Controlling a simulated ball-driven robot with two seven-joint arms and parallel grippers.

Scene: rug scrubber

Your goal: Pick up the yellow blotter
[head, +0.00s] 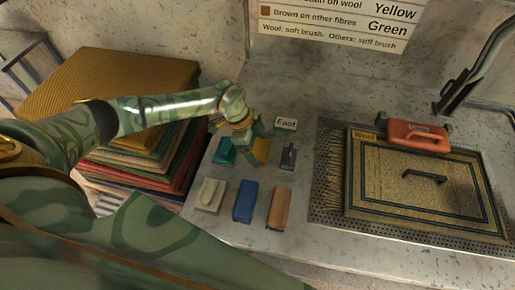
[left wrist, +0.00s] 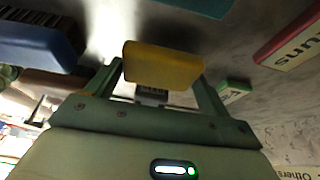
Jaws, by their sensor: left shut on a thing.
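The yellow blotter (head: 262,151) is in the back row of small blocks on the grey counter in the head view, partly hidden by my left gripper (head: 258,134). In the left wrist view my left gripper (left wrist: 160,78) has a finger on each side of the yellow blotter (left wrist: 163,64) and is shut on it. I cannot tell whether the blotter touches the counter. My right gripper is not in view.
Close by are a teal block (head: 225,151), a dark grey tool (head: 288,156), and whitish (head: 209,195), blue (head: 245,201) and orange-brown (head: 279,207) blocks. A "Fast" sign (head: 286,124) stands behind. A rug (head: 390,185) lies right; stacked rugs (head: 115,80) stand left.

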